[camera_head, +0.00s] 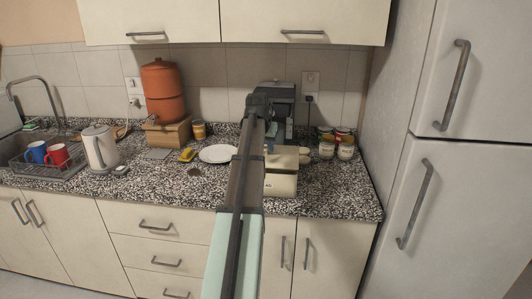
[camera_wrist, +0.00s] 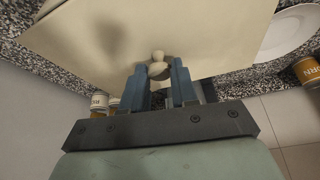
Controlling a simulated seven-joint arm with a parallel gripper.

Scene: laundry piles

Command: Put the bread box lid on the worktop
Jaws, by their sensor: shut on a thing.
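The cream bread box (camera_head: 281,186) stands on the speckled worktop, partly hidden behind my arm; a bit of dark lettering shows on its front. In the wrist view the bread box lid (camera_wrist: 205,35) is a broad cream panel filling much of the upper picture. My gripper (camera_wrist: 159,66) has its two blue fingers on either side of the lid's small round knob (camera_wrist: 158,56) and is shut on it. In the head view my gripper is mostly hidden by my arm above the box. I cannot tell whether the lid rests on the box or is raised.
Several cans and jars (camera_head: 345,150) stand to the right. The worktop (camera_head: 335,188) is clear at the front right. A kettle (camera_head: 99,148) stands farther left.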

